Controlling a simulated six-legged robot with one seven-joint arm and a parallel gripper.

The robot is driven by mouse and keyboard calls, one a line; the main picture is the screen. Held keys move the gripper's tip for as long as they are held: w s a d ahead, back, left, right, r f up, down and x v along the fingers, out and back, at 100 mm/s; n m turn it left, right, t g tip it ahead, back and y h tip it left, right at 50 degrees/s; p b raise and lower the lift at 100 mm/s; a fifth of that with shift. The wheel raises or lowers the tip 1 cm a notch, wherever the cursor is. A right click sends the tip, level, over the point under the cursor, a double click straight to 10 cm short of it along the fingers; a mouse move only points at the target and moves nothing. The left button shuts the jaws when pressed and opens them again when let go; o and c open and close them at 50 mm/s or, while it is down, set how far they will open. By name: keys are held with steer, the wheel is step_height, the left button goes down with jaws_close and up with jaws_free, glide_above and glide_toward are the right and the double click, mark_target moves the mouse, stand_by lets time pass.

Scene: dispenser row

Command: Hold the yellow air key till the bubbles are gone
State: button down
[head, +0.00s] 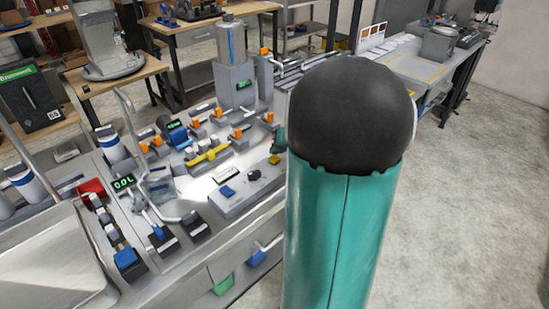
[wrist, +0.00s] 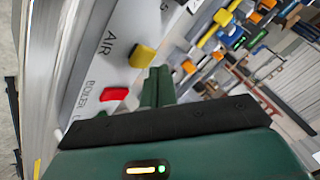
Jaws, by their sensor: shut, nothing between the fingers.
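The yellow air key (wrist: 142,55) shows in the wrist view on a pale panel (wrist: 108,20), beside the printed word AIR. A small yellow key (head: 274,160) also shows in the head view, on the grey box left of my arm. My gripper (wrist: 155,72) is shut and empty. Its green fingertips lie just below and right of the yellow key in the wrist view; I cannot tell whether they touch it. In the head view my arm hides most of the gripper. I cannot make out any bubbles in either view.
A red key (wrist: 113,94) marked BOILER sits close to the yellow one. In the head view, the bench holds orange-handled valves (head: 195,124), a grey cylinder (head: 230,45), a green-lit display (head: 124,182) and a metal tray (head: 50,262). Floor is clear at right.

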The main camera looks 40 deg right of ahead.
mark_target(277, 160)
steer(key=shift+r, duration=0.15)
steer(key=shift+r, duration=2.45)
steer(key=a+r+n+g+y, duration=0.1)
steer(key=a+r+n, duration=0.15)
steer(key=a, duration=0.85)
steer(key=s+a+r+n+g+h, duration=0.1)
steer(key=s+a+n, duration=0.1)
steer(key=s+a, duration=0.5)
steer(key=s+a+r+n+g, duration=0.1)
steer(key=s+a+n, duration=0.2)
steer(key=s+a, duration=0.4)
steer(key=a, duration=0.8)
steer(key=shift+r+g+h, duration=0.25)
steer(key=shift+g+h, duration=0.05)
steer(key=shift+h, duration=0.1)
steer(key=shift+n, duration=0.25)
